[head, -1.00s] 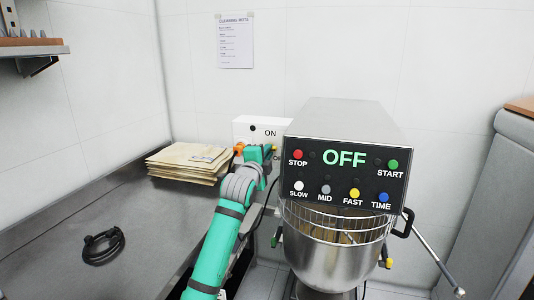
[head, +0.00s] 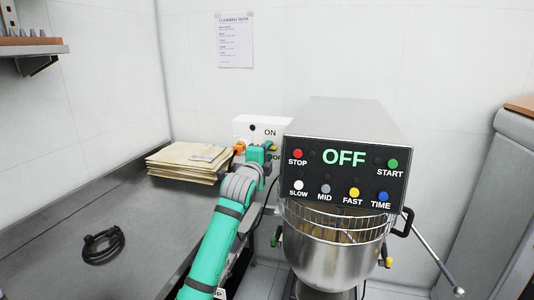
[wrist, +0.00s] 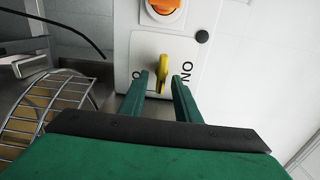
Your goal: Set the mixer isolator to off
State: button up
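My gripper (wrist: 160,77) is open, with one green finger on each side of the handle. Gaps show between fingers and handle; I cannot tell whether the tips reach its depth. In the head view my gripper (head: 269,150) hides much of the box front.
The mixer (head: 345,125) stands close at right, its display reading OFF, with a wire-guarded bowl (head: 335,255) below. An orange fitting (wrist: 165,8) is beside the isolator handle. Paper sacks (head: 187,162) and a coiled black cable (head: 103,246) lie on the grey worktop (head: 60,215).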

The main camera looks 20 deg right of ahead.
jog(key=shift+s, duration=0.1)
jog(key=v, duration=1)
jog(key=shift+s+a, duration=0.25)
jog(key=s+a+f+n+t+y, duration=0.1)
jog(key=s+a+f+n+y, duration=0.15)
jog(key=s+f+n, duration=0.7)
jog(key=s+a+f+n+t+y, duration=0.1)
jog(key=s+a+f+n+y, duration=0.15)
jog(key=s+f, duration=0.75)
jog(key=s+a+f+n+t+y, duration=0.1)
jog(key=s+a+f+n, duration=0.2)
jog(key=f+n, duration=0.85)
jog(key=s+a+f+g+y, duration=0.1)
jog(key=s+a+f+y, duration=0.15)
jog(key=s+f, duration=0.5)
jog(key=s+a+f+y, duration=0.1)
jog(key=s+a+f, duration=0.35)
jog(key=s, duration=0.65)
jog(key=s+a, duration=0.2)
jog(key=s, duration=0.6)
jog(key=s+a+r+n+g, duration=0.1)
jog(key=s+a, duration=0.2)
jog(key=s, duration=0.6)
jog(key=shift+s+r+g, duration=0.3)
